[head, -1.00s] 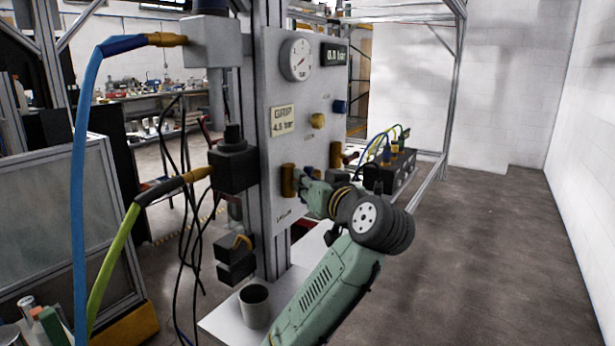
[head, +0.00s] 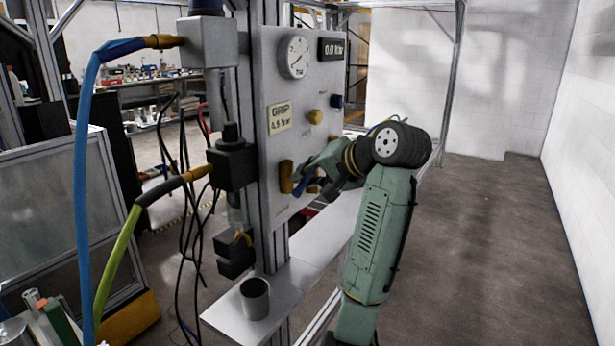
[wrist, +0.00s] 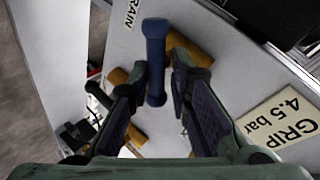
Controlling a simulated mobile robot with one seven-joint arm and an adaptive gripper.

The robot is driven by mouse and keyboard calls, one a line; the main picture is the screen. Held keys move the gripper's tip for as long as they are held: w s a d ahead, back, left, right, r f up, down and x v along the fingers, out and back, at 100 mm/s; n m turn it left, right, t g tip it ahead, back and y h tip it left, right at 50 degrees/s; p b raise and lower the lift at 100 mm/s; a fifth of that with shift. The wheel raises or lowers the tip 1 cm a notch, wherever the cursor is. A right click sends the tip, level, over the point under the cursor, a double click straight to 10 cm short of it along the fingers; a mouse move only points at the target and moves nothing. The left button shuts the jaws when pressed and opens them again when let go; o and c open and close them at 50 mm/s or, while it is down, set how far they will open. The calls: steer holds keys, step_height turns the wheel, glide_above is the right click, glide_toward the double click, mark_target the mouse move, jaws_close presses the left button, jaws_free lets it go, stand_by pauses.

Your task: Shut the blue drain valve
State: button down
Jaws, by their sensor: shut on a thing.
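The blue drain valve handle (wrist: 155,62) is a short bar with rounded ends in the wrist view, below the DRAIN label (wrist: 132,12). It runs nearly straight up and down in that picture. My gripper (wrist: 158,88) has its two dark-padded fingers on either side of the lower part of the handle and is shut on it. In the head view my gripper (head: 311,181) is at the lower part of the grey panel (head: 280,145), where a bit of blue shows beside it. The valve body is mostly hidden there by the gripper.
Brass fittings (head: 286,177) stick out of the panel close to my gripper. A grey cup (head: 255,298) stands on the shelf. Open floor lies to the right.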

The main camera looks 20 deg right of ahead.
steer(key=m+g+y, duration=0.1)
steer(key=d+f+m+g+y, duration=0.1)
steer(key=shift+m, duration=0.4)
stand_by(0.6)
steer(key=c, duration=1.6)
jaws_free()
steer(key=shift+r, duration=0.1)
steer(key=shift+r, duration=0.15)
steer(key=v, duration=1.2)
steer(key=shift+d, duration=0.3)
steer(key=shift+w, duration=0.15)
